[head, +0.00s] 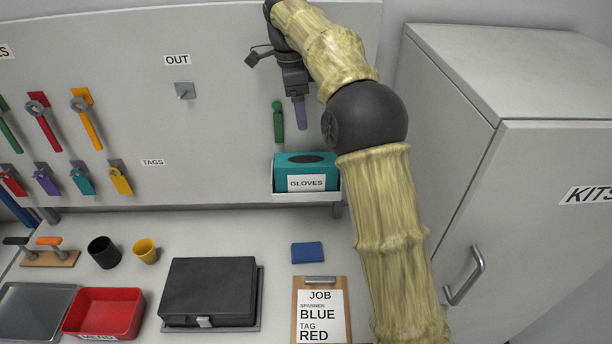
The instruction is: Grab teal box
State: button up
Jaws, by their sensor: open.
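The teal box (290,165) is labelled GLOVES and has a dark oval opening on top. It sits in a white shelf tray (305,196) on the wall panel. My gripper (297,94) is above the box, near the panel, and apart from it. The jaws are open, though the fingertips are small and hard to make out. A purple stick-like item (299,115) shows just below the gripper; I cannot tell whether it touches the jaws.
A green item (277,122) hangs left of the gripper. Coloured wrenches and tags hang at left. On the bench are a blue block (307,253), a JOB clipboard (304,288), a black case (208,285) and a red bin (104,305). A KITS cabinet (455,150) stands at right.

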aim_at(306, 159)
jog(key=shift+a+r, duration=0.1)
jog(key=shift+r, duration=0.05)
jog(key=f, duration=0.4)
jog(key=d+f, duration=0.1)
jog(key=f, duration=0.7)
jog(key=shift+d+f, duration=0.1)
jog(key=shift+d, duration=0.15)
jog(key=shift+p, duration=0.3)
jog(key=shift+s+f+p, duration=0.2)
jog(key=shift+f+p, duration=0.2)
jog(key=shift+f, duration=0.15)
notch_tip(306, 159, down, 4)
jog(key=shift+s+d+f+p, duration=0.1)
jog(key=shift+s+d+p, duration=0.05)
jog(key=shift+p, duration=0.55)
